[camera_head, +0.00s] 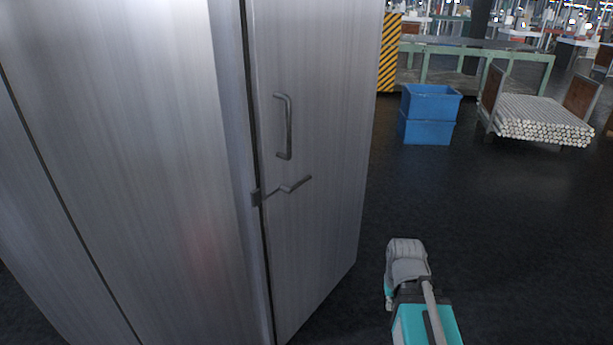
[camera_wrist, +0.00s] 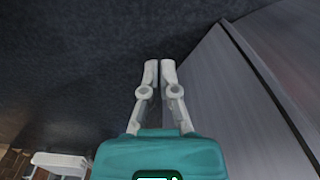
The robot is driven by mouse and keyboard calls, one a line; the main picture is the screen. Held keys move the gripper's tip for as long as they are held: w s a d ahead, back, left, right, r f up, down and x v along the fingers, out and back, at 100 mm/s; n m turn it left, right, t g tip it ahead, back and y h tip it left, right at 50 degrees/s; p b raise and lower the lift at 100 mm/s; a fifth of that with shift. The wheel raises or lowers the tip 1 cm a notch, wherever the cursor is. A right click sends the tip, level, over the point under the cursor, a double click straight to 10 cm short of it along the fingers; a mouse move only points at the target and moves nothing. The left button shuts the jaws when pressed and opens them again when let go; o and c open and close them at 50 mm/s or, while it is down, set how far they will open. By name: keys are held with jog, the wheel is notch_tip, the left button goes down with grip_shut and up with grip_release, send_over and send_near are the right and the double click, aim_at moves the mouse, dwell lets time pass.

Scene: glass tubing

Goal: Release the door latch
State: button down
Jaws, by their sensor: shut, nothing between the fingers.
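A tall brushed-metal cabinet fills the left of the head view. Its door (camera_head: 325,110) carries a vertical bar handle (camera_head: 289,127). Below the handle is the door latch (camera_head: 287,190), a bent lever reaching from a small block at the door's left edge. In the wrist view, the fingers of my gripper (camera_wrist: 160,68) are together and hold nothing. Metal panels (camera_wrist: 240,100) stand to their right, apart from them. In the head view my arm is at the lower right, clear of the door; the fingertips cannot be made out there.
Dark floor (camera_head: 480,210) lies open right of the cabinet. Stacked blue bins (camera_head: 428,115) and a cart of white tubes (camera_head: 542,117) stand farther back. A yellow-black striped panel (camera_head: 389,55) and green-framed table (camera_head: 470,50) are behind.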

jog(key=w+a+r+n+t+y+p, duration=0.2)
jog(key=w+a+r, duration=0.4)
jog(key=w, duration=0.6)
jog(key=w+a+r+n+t+y+p, duration=0.2)
jog(key=w+a+r+n+y+p, duration=0.2)
jog(key=w, duration=0.8)
jog(key=w+a+r+n+t+y+p, duration=0.2)
jog(key=w+a+r+n+p, duration=0.3)
jog(key=w+r, duration=0.7)
jog(key=a+y+p, duration=0.1)
jog(key=a+p, duration=0.1)
jog(key=a, duration=0.1)
jog(key=shift+w+n+p, duration=0.25)
jog(key=shift+n+p, duration=0.05)
jog(key=shift+p, duration=0.05)
jog(key=shift+f, duration=0.1)
jog(key=s+d+f+b+x, duration=0.1)
jog(key=f+b+x, duration=0.1)
jog(key=b+x, duration=0.7)
jog(key=shift+x, duration=1.85)
